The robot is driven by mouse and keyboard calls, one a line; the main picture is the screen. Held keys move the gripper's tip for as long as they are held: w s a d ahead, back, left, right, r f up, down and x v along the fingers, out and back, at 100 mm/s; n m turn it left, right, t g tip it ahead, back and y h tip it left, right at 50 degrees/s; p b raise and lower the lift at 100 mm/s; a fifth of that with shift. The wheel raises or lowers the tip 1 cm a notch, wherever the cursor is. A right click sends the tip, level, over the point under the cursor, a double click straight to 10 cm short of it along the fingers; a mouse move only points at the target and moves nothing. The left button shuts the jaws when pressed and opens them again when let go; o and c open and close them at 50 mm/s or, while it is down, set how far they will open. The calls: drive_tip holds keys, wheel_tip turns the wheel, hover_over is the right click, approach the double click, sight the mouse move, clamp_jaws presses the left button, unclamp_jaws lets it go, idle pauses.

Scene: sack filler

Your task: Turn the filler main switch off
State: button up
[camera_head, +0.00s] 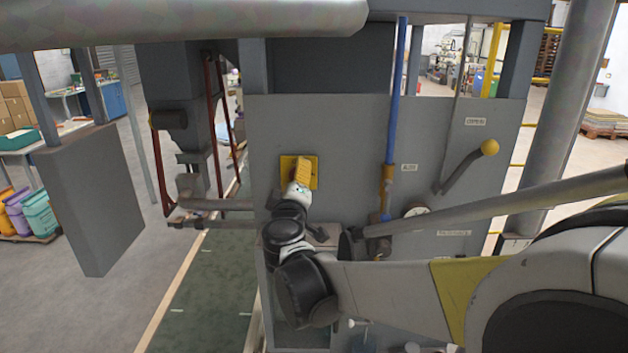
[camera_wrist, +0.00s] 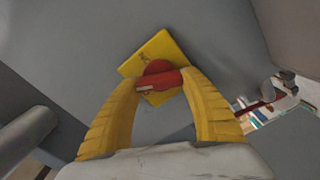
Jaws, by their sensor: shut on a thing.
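The filler main switch is a red rotary handle (camera_wrist: 160,78) on a yellow plate (camera_wrist: 160,48), fixed to the grey panel. In the wrist view my gripper (camera_wrist: 158,82) has its two yellow fingers closed around the red handle, one on each side. The handle lies slightly tilted across the plate, close to crosswise to my fingers. In the head view the yellow plate (camera_head: 312,160) shows at the panel's left part, and my gripper (camera_head: 301,168) covers the handle there.
Grey bars (camera_head: 215,204) stick out left of the panel. A hanging grey box (camera_head: 90,205) stands further left.

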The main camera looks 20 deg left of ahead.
drive_tip(key=n+b, duration=0.1)
drive_tip(key=n, duration=0.4)
drive_tip(key=shift+f+n, duration=0.15)
drive_tip(key=shift+n, duration=0.15)
idle(0.4)
drive_tip(key=o, duration=1.2)
drive_tip(key=v, duration=1.2)
